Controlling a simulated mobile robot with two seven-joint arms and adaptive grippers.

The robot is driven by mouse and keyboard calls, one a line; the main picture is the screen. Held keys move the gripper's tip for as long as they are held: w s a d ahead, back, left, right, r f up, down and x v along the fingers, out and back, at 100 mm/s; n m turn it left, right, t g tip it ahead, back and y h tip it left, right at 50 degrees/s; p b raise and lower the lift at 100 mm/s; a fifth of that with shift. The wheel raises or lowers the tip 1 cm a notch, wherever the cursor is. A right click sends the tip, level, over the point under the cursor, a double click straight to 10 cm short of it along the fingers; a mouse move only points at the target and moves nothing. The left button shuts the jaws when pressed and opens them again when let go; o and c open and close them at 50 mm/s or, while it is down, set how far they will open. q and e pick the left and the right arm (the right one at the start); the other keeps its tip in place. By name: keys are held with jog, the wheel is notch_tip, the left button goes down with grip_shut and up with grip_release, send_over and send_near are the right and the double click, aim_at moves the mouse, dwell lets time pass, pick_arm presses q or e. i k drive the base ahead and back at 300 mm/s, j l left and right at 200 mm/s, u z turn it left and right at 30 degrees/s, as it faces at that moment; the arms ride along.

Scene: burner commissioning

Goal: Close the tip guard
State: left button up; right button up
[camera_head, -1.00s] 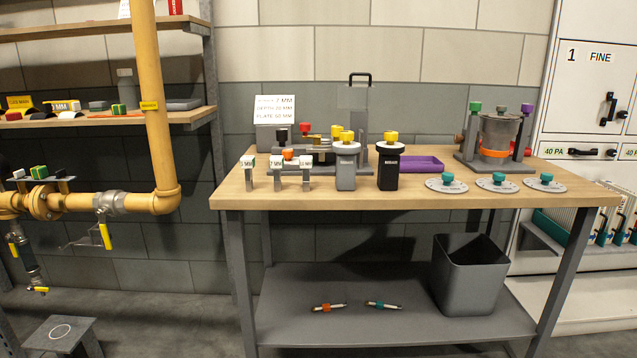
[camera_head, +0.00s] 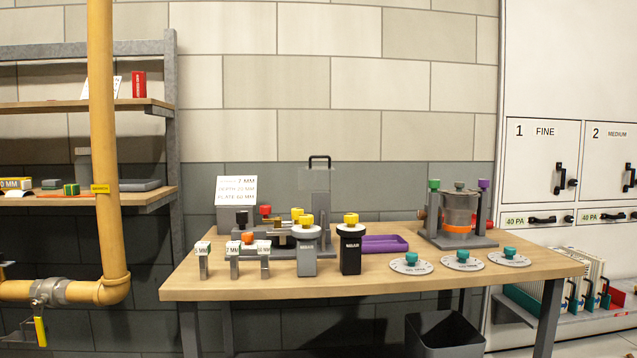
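A clear panel with a black handle on top (camera_head: 317,177) stands upright at the back of the grey fixture (camera_head: 322,238) on the workbench; it looks like the tip guard, standing raised. The fixture carries red, yellow and orange knobs, and its front is partly hidden by a grey block (camera_head: 306,258) and a black block (camera_head: 350,255), each with a yellow knob. Neither of my grippers is in view.
The wooden workbench (camera_head: 400,287) also holds small labelled gauges (camera_head: 234,262), a purple tray (camera_head: 385,244), teal-knobbed discs (camera_head: 411,265) and a canister stand (camera_head: 460,238). A yellow pipe (camera_head: 102,150) rises at left; cabinets (camera_head: 545,150) stand at right.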

aim_at(312, 157)
jog(key=i+l, duration=0.4)
jog(key=l, duration=0.15)
jog(key=z, duration=0.4)
jog(key=j+z, duration=0.95)
jog(key=z, duration=0.2)
jog(key=k+j+z, duration=0.15)
jog(key=j, duration=0.2)
jog(key=k+j+z, duration=0.1)
jog(key=j, duration=0.25)
jog(key=k+j+z, duration=0.15)
jog(key=k+j, duration=0.1)
jog(key=j, duration=0.05)
